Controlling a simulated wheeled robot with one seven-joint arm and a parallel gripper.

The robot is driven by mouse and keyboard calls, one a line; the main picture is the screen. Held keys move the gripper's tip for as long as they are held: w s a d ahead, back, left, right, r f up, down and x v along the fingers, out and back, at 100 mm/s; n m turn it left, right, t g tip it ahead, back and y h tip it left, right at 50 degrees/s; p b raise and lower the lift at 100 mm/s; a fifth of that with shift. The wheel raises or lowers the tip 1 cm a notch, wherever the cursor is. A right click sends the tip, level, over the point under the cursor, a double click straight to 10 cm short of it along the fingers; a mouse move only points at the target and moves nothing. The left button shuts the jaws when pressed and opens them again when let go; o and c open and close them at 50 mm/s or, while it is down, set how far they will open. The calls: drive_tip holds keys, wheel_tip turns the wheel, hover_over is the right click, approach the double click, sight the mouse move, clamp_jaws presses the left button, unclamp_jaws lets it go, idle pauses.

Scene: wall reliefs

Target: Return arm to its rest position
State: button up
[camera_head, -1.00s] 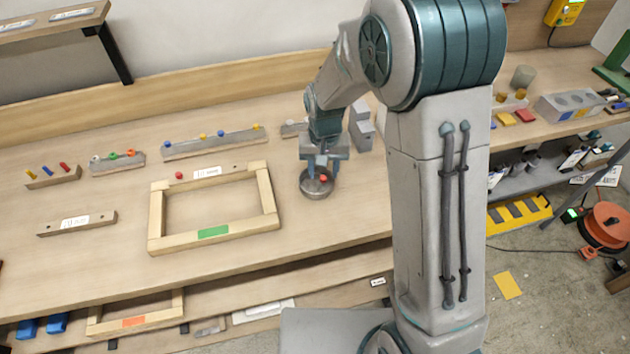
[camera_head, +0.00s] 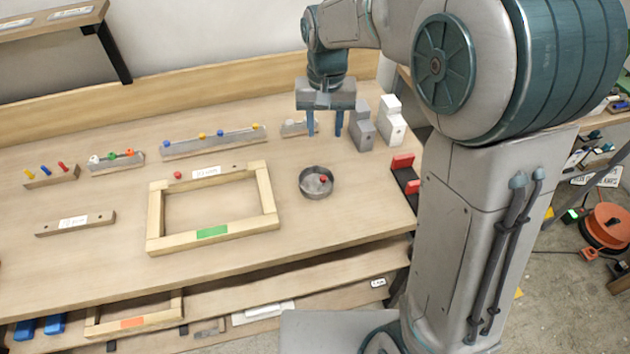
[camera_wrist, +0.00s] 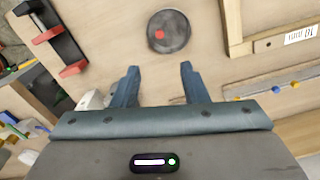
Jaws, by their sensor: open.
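My gripper (camera_head: 324,132) hangs above the bench, behind the round metal dish in the head view. Its two blue fingers are apart with nothing between them; they also show in the wrist view (camera_wrist: 158,82). The round dish (camera_head: 304,189) stands on the bench with a small red piece (camera_head: 323,179) in it. In the wrist view the dish (camera_wrist: 182,40) lies beyond the fingertips, clear of them. My arm is raised and bent, and hides part of the bench's right side.
A wooden frame (camera_head: 156,215) with a green label lies left of the dish. A rail with coloured pegs (camera_head: 190,147) stands behind it. Grey and white blocks (camera_head: 391,128) stand right of my gripper. A black and red holder (camera_head: 404,178) sits near my arm.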

idle(0.5)
drive_tip(key=s+d+t, duration=0.1)
drive_tip(key=s+d, duration=0.6)
drive_tip(key=s, duration=0.2)
drive_tip(key=s+d+r+t, duration=0.1)
drive_tip(key=s+d+t, duration=0.1)
drive_tip(key=s+d, duration=0.5)
drive_tip(key=s, duration=0.3)
drive_tip(key=shift+r, duration=0.3)
drive_tip(key=shift+s+a, duration=0.1)
drive_tip(key=shift+c, duration=0.4)
